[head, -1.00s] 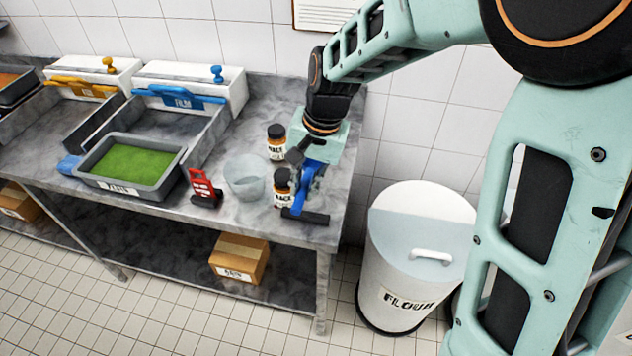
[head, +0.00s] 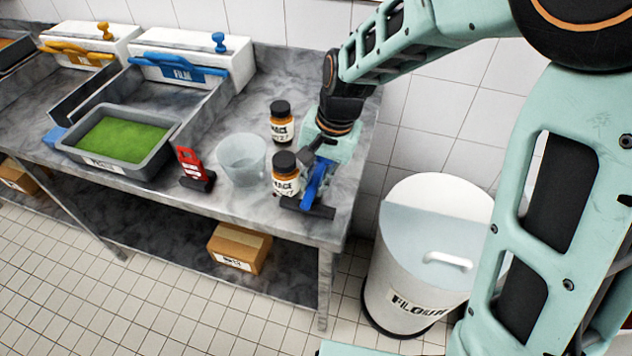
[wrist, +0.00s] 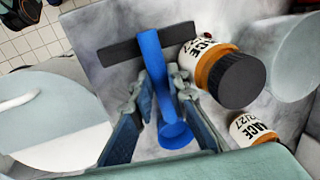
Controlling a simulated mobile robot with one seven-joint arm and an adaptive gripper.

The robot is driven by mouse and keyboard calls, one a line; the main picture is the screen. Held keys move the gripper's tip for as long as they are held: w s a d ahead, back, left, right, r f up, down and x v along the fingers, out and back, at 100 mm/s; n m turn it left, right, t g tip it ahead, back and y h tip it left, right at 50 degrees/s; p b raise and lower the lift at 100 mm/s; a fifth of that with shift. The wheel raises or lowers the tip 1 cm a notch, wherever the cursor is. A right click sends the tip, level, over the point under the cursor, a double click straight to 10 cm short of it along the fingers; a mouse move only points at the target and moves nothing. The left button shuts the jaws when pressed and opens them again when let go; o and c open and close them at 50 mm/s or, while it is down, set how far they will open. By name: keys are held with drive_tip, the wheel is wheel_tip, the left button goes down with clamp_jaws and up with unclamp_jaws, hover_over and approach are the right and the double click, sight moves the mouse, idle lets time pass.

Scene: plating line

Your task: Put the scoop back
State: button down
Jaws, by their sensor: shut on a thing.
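My gripper (wrist: 160,92) is shut on the scoop; in the head view my gripper (head: 318,170) is low over the table, partly hiding the scoop.
Two black-lidded jars (head: 286,184) (head: 282,130) stand close left of my gripper. Left of them are a clear tub (head: 241,172), a red sign (head: 190,166) and a grey tray (head: 160,160) of green stuff. The flour bin (head: 400,285) stands right of the table.

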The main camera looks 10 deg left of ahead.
drive_tip(key=shift+f, duration=0.15)
drive_tip(key=c, duration=2.2)
unclamp_jaws()
drive_tip(key=shift+o, duration=0.2)
drive_tip(key=shift+r, duration=0.5)
drive_tip(key=v, duration=1.1)
drive_tip(key=shift+r+p, duration=0.2)
drive_tip(key=shift+p, duration=0.15)
